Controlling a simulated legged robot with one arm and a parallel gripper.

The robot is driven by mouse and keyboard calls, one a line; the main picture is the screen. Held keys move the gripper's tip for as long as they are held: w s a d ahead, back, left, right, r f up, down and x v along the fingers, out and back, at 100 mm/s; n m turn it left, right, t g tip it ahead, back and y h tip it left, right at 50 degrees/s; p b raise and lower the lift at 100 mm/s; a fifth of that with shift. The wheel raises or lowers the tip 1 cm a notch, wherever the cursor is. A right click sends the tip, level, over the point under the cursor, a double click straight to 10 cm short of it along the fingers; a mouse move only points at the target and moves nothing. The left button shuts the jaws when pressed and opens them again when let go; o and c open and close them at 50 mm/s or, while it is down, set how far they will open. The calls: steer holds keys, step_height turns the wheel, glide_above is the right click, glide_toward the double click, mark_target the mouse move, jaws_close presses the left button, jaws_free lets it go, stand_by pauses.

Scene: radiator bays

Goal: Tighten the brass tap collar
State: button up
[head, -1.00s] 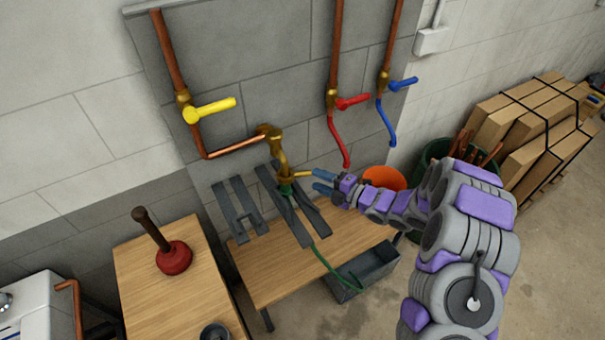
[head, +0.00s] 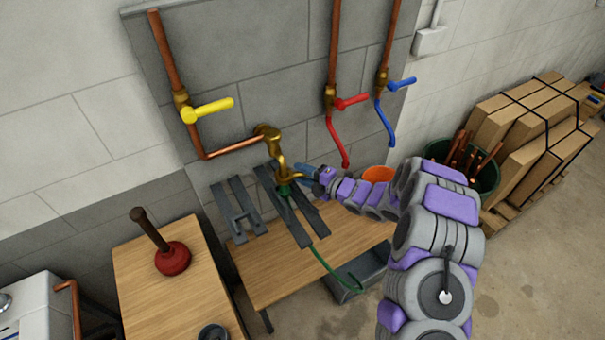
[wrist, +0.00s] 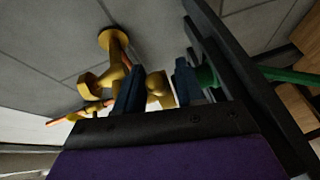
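The brass tap (head: 272,140) sticks out from the wall at the end of a copper pipe, and its lower brass part reaches down to a green hose end (head: 284,190). My gripper (head: 303,171) is at the right side of this lower part. In the wrist view my gripper (wrist: 158,82) has its two dark blue fingers apart, one on each side of a brass piece (wrist: 160,90), probably the collar. I cannot tell whether they touch it. The tap body (wrist: 108,78) shows left of the fingers and the green hose (wrist: 206,76) right of them.
Dark grey brackets (head: 240,212) stand beside and under the tap on a wooden bench (head: 262,262). A yellow lever valve (head: 208,110) is up left; red (head: 350,102) and blue (head: 402,84) ones are up right. An orange bucket (head: 378,174) stands behind my arm.

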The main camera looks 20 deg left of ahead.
steer(key=shift+a, duration=0.1)
jaws_close()
steer(key=shift+s, duration=0.1)
